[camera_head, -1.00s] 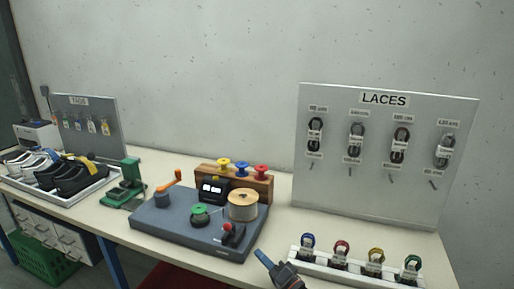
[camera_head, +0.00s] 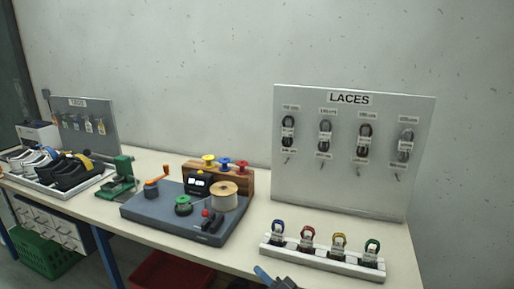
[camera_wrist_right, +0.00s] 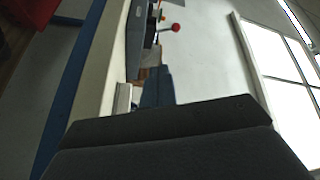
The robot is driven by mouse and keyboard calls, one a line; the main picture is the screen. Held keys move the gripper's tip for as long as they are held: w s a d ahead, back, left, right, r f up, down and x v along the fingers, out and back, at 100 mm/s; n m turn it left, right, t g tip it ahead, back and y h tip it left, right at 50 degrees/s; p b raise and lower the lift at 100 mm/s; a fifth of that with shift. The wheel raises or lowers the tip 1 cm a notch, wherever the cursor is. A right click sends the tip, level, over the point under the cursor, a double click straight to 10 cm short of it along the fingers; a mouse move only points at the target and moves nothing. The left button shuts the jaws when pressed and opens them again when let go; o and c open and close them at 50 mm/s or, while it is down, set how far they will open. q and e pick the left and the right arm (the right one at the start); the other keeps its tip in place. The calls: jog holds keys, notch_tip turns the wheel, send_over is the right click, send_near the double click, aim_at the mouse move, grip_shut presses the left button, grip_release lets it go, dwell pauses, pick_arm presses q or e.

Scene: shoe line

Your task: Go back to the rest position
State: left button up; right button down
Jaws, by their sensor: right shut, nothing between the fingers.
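My right gripper (camera_head: 268,277) shows at the bottom edge of the head view, with only a blue fingertip and a bit of its dark body in frame. It is in front of the table's front edge, near the left end of the white lace rack, and holds nothing. In the right wrist view its blue finger (camera_wrist_right: 157,88) points up in the picture, shut and empty, above the dark gripper body. My left gripper is in neither view.
The table (camera_head: 150,225) carries a grey winding board (camera_head: 150,210), a white rack (camera_head: 330,262) of coloured lace bundles, the LACES panel (camera_head: 350,190), a green press (camera_head: 122,178) and a shoe tray (camera_head: 75,188). A red bin (camera_head: 165,272) and green crate (camera_head: 45,255) stand below.

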jog(key=s+d+f+n+g+h, duration=0.1)
jog(key=s+f+n+g+h, duration=0.25)
jog(key=s+f, duration=0.55)
jog(key=s+d+f+n+g+h, duration=0.1)
jog(key=s+d+f+g+h, duration=0.1)
jog(key=s+f, duration=0.4)
jog(key=s+d+f+n+g+h, duration=0.1)
jog(key=s+d+f+g+h, duration=0.2)
jog(key=s+d, duration=0.4)
jog(key=s+d+f+n+g+h, duration=0.1)
jog(key=s+d+f+g+h, duration=0.2)
jog(key=s+f, duration=0.5)
jog(key=s+d+g, duration=0.1)
jog(key=s, duration=0.3)
jog(key=shift+d+f, duration=0.25)
jog(key=shift+f, duration=0.1)
